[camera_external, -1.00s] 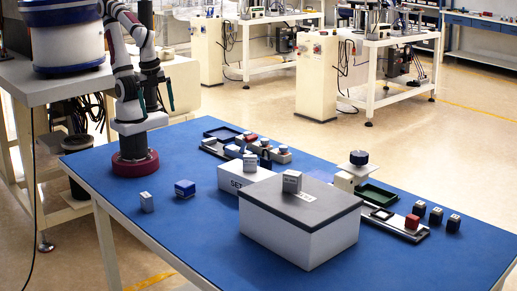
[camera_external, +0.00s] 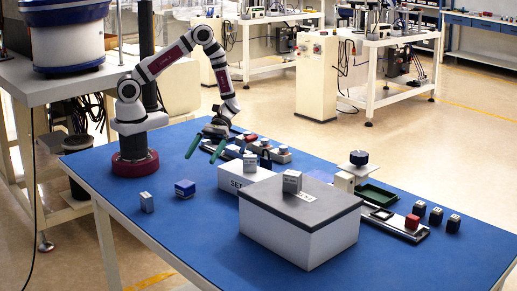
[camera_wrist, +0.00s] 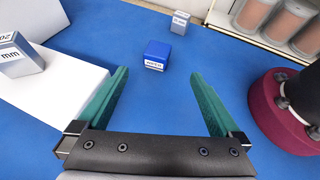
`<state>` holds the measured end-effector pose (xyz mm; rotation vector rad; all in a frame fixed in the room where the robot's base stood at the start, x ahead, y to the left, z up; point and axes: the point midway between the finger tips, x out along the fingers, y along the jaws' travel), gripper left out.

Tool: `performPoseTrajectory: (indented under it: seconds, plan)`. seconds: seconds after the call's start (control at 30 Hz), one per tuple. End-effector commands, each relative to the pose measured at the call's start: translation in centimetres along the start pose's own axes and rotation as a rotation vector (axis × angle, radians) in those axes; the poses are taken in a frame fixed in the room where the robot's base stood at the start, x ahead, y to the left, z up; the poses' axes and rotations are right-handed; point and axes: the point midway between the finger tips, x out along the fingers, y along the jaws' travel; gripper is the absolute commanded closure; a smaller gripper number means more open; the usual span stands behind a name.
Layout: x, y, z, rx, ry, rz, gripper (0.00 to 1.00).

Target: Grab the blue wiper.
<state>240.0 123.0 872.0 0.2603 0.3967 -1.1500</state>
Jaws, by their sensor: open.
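The blue wiper, a small blue block with a white label, stands on the blue table (camera_external: 400,262) at the left in the external view (camera_external: 185,188). In the wrist view the blue wiper (camera_wrist: 156,52) lies ahead, beyond the fingertips. My gripper (camera_external: 200,160) is above the table, behind and to the right of the wiper in the external view. Its green fingers are spread apart with nothing between them. In the wrist view, my gripper (camera_wrist: 158,73) points toward the wiper, roughly centred on it, without touching it.
A grey block (camera_external: 146,202) stands left of the wiper. A white box (camera_external: 228,182) with a grey block (camera_external: 250,162) on it is to the right. A larger box with a grey lid (camera_external: 300,245) stands in front. Parts and trays line the back. Table between gripper and wiper looks clear.

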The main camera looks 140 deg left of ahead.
Motion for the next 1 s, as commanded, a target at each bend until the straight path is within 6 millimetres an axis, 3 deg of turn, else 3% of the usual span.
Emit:
performPoseTrajectory:
  seconds: [0.1, 0.2, 0.6, 0.87, 1.0]
  plan:
    - [3.8, -0.2, 0.1, 0.0, -0.002, -0.01, 0.0]
    - [6.2, -0.2, 0.1, 0.001, -0.001, -0.01, 0.0]
    - [12.8, 0.3, -0.3, 0.004, 0.001, -0.011, 0.0]
    - [13.4, 0.4, -0.3, 0.005, 0.002, -0.007, 0.0]
    - [13.4, 0.4, -0.3, 0.005, 0.002, -0.007, 0.23]
